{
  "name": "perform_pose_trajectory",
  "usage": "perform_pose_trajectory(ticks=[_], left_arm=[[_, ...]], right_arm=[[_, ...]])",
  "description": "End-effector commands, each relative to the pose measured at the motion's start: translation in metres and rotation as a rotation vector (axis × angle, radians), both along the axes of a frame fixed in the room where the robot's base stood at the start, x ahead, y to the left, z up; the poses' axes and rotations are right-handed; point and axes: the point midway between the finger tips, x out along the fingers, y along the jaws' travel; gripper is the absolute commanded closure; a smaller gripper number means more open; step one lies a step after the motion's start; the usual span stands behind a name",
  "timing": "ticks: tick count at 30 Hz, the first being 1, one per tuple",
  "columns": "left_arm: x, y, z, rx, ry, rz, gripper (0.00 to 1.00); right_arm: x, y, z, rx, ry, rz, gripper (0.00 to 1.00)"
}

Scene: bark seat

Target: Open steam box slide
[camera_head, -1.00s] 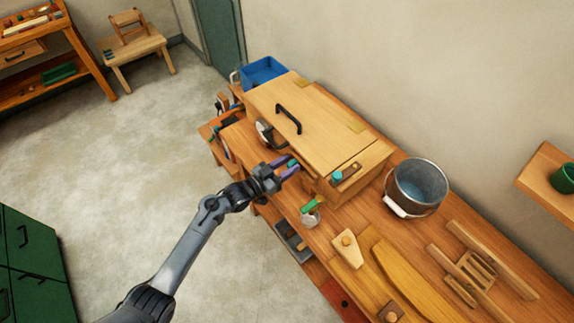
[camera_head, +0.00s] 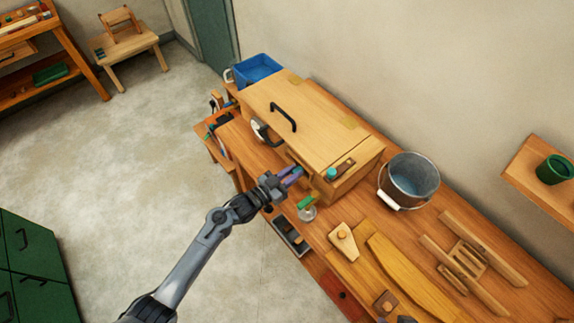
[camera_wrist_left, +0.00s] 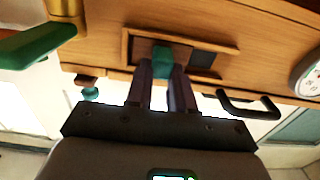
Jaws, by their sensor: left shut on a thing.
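The wooden steam box (camera_head: 310,118) stands on the workbench, with a black handle (camera_head: 284,117) on its lid. Its long front side carries a small slide in a wooden frame, seen in the left wrist view. The slide's teal knob (camera_wrist_left: 162,58) sits between the fingers of my left gripper (camera_wrist_left: 164,80), which is shut on it. A dark opening (camera_wrist_left: 203,60) shows in the frame beside the knob, on the gauge side. In the head view my left gripper (camera_head: 296,173) is at the box front and hides most of the slide. My right gripper is not in view.
A green-handled valve (camera_head: 306,202) is close to the gripper. A round gauge (camera_head: 259,131) is further along the front. A second teal knob (camera_head: 331,174) sits at the box's right end. A metal bucket (camera_head: 412,181) and wooden parts occupy the bench to the right.

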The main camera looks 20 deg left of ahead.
Motion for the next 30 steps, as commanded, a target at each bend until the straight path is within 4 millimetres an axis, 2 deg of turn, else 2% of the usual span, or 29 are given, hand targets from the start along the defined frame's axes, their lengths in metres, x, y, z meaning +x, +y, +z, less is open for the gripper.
perform_pose_trajectory(ticks=[5,6,10,22,26,30], left_arm=[[-0.001,-0.005,0.000,-0.003,-0.002,-0.011,1.00],[-0.001,-0.005,0.000,-0.003,-0.002,-0.012,0.71],[-0.001,-0.005,0.000,-0.003,-0.002,-0.011,0.51],[-0.005,0.000,-0.001,-0.001,-0.001,-0.007,0.51],[-0.017,0.008,-0.002,0.001,0.000,-0.006,0.51],[-0.037,0.020,-0.002,0.001,0.001,-0.007,0.51]], right_arm=[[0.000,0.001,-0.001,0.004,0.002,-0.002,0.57],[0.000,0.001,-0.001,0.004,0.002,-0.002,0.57],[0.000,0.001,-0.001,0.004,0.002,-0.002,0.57],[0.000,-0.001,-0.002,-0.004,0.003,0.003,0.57],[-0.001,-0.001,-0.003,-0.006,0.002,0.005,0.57],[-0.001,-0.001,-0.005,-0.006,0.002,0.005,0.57]])
